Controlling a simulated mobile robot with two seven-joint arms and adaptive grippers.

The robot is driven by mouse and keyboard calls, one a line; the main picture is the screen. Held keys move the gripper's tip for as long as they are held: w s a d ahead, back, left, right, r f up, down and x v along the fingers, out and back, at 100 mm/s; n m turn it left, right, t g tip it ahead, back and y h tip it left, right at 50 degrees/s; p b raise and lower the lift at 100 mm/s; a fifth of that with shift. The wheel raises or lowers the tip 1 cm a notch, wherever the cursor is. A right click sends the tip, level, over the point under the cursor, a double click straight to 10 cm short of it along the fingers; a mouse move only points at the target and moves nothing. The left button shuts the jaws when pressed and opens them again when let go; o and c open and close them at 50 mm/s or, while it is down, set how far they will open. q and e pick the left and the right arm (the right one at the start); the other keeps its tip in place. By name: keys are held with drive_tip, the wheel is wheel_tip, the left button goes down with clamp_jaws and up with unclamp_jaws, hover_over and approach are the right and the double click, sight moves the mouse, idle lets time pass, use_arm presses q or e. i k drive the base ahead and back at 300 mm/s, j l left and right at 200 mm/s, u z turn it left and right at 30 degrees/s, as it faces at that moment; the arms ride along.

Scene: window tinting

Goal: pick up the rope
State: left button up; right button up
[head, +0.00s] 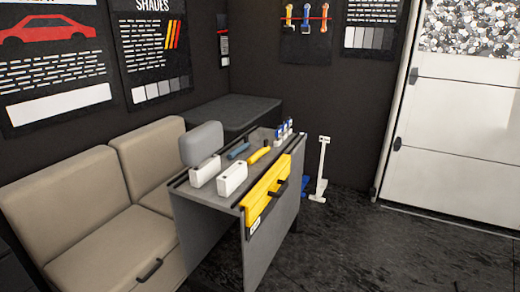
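I cannot make out a rope in the head view. A grey table (212,197) stands in the middle, with small items on its top. A yellow panel (265,192) with dark handles is on the table's front right side. Neither of my grippers is in view.
A beige two-seat bench (85,230) stands left of the table. A dark cabinet (238,113) is behind it. A white stand (321,172) is on the floor near the back wall. Dark floor (380,250) at the right is open, up to a white sectional door (455,140).

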sight(256, 156)
drive_tip(key=i+l+u, duration=0.1)
drive_tip(key=i+l, duration=0.3)
drive_tip(key=i+l+u, duration=0.1)
drive_tip(key=i+l, duration=0.3)
drive_tip(key=i+l+u, duration=0.1)
drive_tip(key=i+l, duration=0.25)
drive_tip(key=l, duration=0.3)
drive_tip(key=i+l+u, duration=0.1)
drive_tip(key=i+l, duration=0.25)
drive_tip(key=l, duration=0.15)
